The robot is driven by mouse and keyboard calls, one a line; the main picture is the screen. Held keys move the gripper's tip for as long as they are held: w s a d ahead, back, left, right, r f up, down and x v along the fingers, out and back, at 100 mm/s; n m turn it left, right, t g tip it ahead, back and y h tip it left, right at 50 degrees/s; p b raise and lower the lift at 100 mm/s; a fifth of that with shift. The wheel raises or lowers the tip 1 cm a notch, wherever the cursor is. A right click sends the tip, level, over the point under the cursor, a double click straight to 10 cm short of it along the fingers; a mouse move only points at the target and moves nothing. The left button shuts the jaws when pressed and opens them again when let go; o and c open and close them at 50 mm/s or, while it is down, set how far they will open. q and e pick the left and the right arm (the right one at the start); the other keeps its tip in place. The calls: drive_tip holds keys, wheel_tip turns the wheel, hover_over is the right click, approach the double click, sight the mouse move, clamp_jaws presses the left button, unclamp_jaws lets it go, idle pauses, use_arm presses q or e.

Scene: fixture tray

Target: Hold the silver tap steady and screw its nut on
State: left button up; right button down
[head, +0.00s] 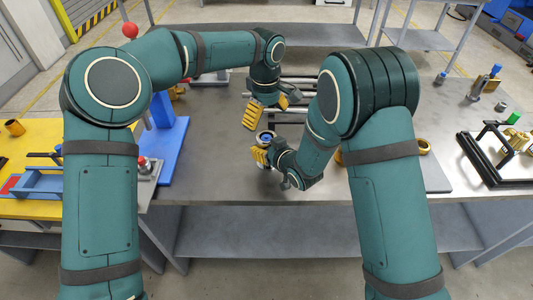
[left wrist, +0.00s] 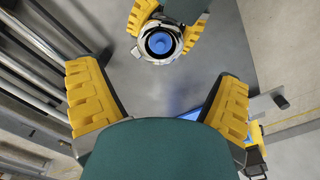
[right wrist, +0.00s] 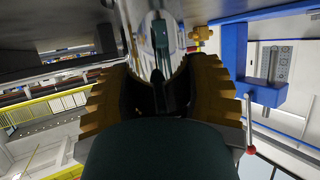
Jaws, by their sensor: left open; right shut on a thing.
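My right gripper (head: 262,153) is shut on a shiny silver part, taken as the silver tap (head: 265,136), above the table. In the left wrist view the tap's round silver end (left wrist: 145,50) with a blue centre faces the camera, beside the right gripper's yellow fingers. In the right wrist view its silver side (right wrist: 150,35) shows between the fingers. My left gripper (head: 270,110) is open and empty, just behind and above the tap; its spread fingers (left wrist: 157,85) show in the left wrist view. I cannot tell whether a nut is on the tap.
Metal rods (head: 296,82) lie behind the left gripper. A blue stand (head: 172,145) and a yellow table (head: 35,140) are at the left. At the right are a brass ring (head: 425,146), a black frame (head: 470,152) and small fittings (head: 478,88). The table (head: 215,165) is clear left of the tap.

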sight(267, 138)
use_arm(q)
drive_tip(key=shift+f, duration=4)
drive_tip(key=shift+c, duration=0.2)
drive_tip(key=c, duration=1.3)
drive_tip(key=shift+m, duration=1.7)
drive_tip(key=shift+c, duration=0.3)
drive_tip(key=o, duration=1.3)
